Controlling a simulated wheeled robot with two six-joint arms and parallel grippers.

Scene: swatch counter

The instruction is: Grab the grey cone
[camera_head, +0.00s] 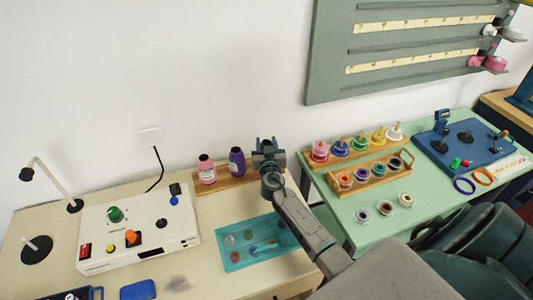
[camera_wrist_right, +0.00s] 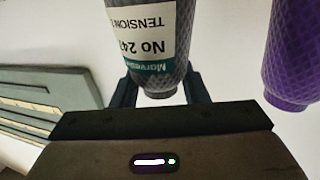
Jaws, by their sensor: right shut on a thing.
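The grey cone (camera_wrist_right: 143,72), with a white and teal label reading "No 24" and "TENSION", sits between the fingers of my right gripper in the right wrist view. My right gripper (camera_wrist_right: 158,92) is shut on it, near its narrow end. In the head view my right gripper (camera_head: 266,150) is at the right end of the wooden rack, and it largely hides the cone there. I cannot tell whether the cone still touches the rack. My left gripper is not in view.
A purple cone (camera_head: 237,161) stands close beside my right gripper, with a pink cone (camera_head: 206,169) further left on the wooden rack (camera_head: 222,181). A teal tray (camera_head: 233,258) lies in front. A white control box (camera_head: 160,255) stands left. Spool racks (camera_head: 366,182) stand on the green table.

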